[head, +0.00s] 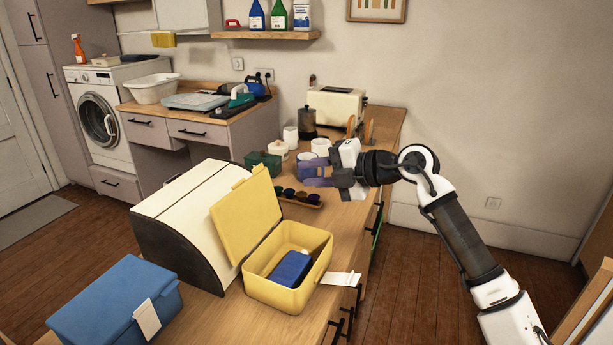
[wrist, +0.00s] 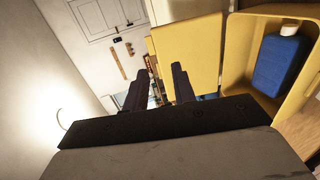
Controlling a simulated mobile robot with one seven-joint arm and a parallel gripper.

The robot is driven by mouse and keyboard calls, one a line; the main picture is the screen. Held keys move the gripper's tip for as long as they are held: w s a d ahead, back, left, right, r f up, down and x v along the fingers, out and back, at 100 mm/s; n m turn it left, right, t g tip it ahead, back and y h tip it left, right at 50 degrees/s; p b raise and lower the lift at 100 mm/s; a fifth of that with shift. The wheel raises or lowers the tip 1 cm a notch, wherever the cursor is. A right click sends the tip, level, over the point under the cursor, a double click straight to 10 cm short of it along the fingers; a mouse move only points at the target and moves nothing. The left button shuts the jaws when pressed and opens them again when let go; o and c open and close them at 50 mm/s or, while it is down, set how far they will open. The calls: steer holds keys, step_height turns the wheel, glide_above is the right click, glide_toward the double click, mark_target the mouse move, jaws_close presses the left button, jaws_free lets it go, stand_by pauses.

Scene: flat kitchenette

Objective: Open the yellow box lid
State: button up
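The yellow box (head: 288,293) stands on the wooden counter, and it also shows at the right of the wrist view (wrist: 237,60). Its yellow lid (head: 243,215) is raised, standing up and leaning back at the box's left side. The lid also shows in the wrist view (wrist: 188,50). A blue container (head: 290,268) lies inside the box; the wrist view shows its white cap. My gripper (head: 312,176) is above the counter, behind and to the right of the lid in the head view, apart from it. Its two fingers (wrist: 160,72) are spread with nothing between them.
A cream bread bin (head: 185,205) stands left of the lid. A blue box (head: 115,303) with a shut lid is at the front left. Dark small cups in a wooden holder (head: 298,198), white mugs, a green container (head: 263,163) and a toaster (head: 336,105) stand farther back.

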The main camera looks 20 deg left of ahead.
steer(key=b+v, duration=0.3)
steer(key=v, duration=0.8)
steer(key=shift+d+r, duration=0.2)
steer(key=shift+d, duration=0.2)
